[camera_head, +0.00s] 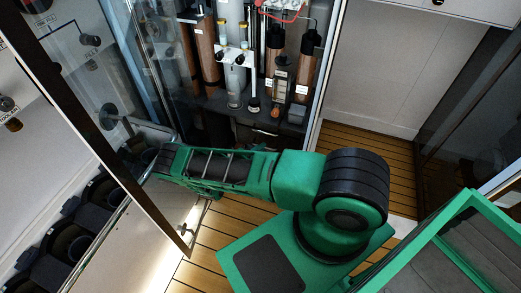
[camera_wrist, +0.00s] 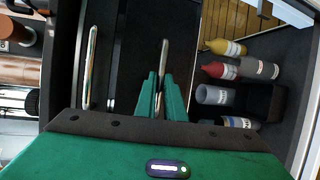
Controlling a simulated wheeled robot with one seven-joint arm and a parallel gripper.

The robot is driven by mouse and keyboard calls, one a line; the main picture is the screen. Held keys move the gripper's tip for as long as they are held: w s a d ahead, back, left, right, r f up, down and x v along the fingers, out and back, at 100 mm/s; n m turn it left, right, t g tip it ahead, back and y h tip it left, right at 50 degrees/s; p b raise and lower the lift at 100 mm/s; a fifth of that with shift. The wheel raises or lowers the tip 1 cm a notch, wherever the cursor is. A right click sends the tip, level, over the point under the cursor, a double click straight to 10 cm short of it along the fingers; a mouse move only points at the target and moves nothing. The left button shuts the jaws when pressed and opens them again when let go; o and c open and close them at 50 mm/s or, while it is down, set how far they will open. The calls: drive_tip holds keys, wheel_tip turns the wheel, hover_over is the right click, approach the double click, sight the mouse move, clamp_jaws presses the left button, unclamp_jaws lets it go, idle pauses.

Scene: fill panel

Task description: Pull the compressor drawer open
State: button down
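My gripper (camera_wrist: 160,76) shows in the wrist view with its two green fingers close together on either side of an upright-looking metal bar handle (camera_wrist: 164,52). The fingers appear closed on this bar, with little or no gap. The handle is on a dark panel (camera_wrist: 133,50); I cannot tell whether this is the compressor drawer's front. In the head view my green arm reaches left, and its end is by the cabinet edge, where the gripper and handle are hidden or too small to make out.
A second bar handle (camera_wrist: 89,60) is to the left. Several bottles, including a yellow one (camera_wrist: 228,47), are in a dark compartment to the right. In the head view a framed glass door (camera_head: 105,150) stands left of my arm. The wooden floor (camera_head: 365,155) shows to the right.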

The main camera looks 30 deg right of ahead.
drive_tip(key=s+a, duration=1.2)
drive_tip(key=a, duration=0.4)
drive_tip(key=shift+s+f, duration=0.15)
drive_tip(key=shift+s, duration=0.15)
drive_tip(key=c, duration=1.8)
unclamp_jaws()
drive_tip(key=shift+c, duration=0.2)
drive_tip(key=v, duration=1)
drive_tip(key=shift+a, duration=0.4)
